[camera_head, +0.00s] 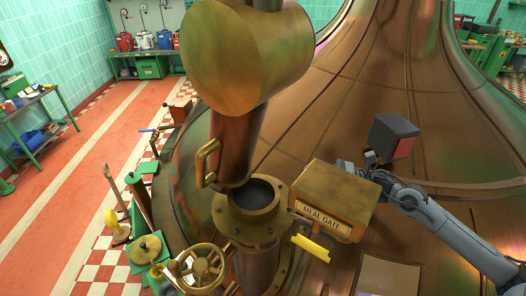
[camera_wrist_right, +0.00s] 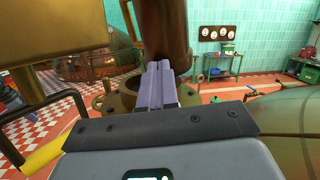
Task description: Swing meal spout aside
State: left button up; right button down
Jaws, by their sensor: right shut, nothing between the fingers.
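The meal spout (camera_head: 238,140) is a copper pipe hanging below a large brass drum (camera_head: 245,55). A brass handle (camera_head: 207,163) is on its left side. Its lower end is over or at the back edge of the open brass collar (camera_head: 250,229); the dark opening shows in front. The spout (camera_wrist_right: 163,30) also shows in the right wrist view. My right gripper (camera_wrist_right: 160,68) is shut and empty, its fingers pointing towards the spout and the collar (camera_wrist_right: 122,98); whether they touch cannot be told. In the head view its fingertips are not clear. My left gripper is not in view.
A brass box marked "MEAL GATE" (camera_head: 333,196) with a yellow handle (camera_head: 311,247) stands right of the collar, close to my right arm. A brass handwheel (camera_head: 200,267) is at front left. The large copper kettle (camera_head: 340,90) fills the back. Open floor (camera_head: 70,180) lies left.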

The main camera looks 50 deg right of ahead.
jog(key=shift+s+d+f, duration=0.1)
jog(key=shift+s+f, duration=0.05)
jog(key=shift+s, duration=0.2)
jog(key=p+x, duration=0.4)
jog(key=x, duration=0.8)
jog(key=shift+w+d+p, duration=0.1)
jog(key=shift+w+p, duration=0.05)
jog(key=shift+p, duration=0.2)
jog(key=shift+f+p+x, duration=0.2)
jog(key=shift+p+x, duration=0.1)
jog(key=shift+x, duration=0.6)
jog(key=shift+r, duration=0.1)
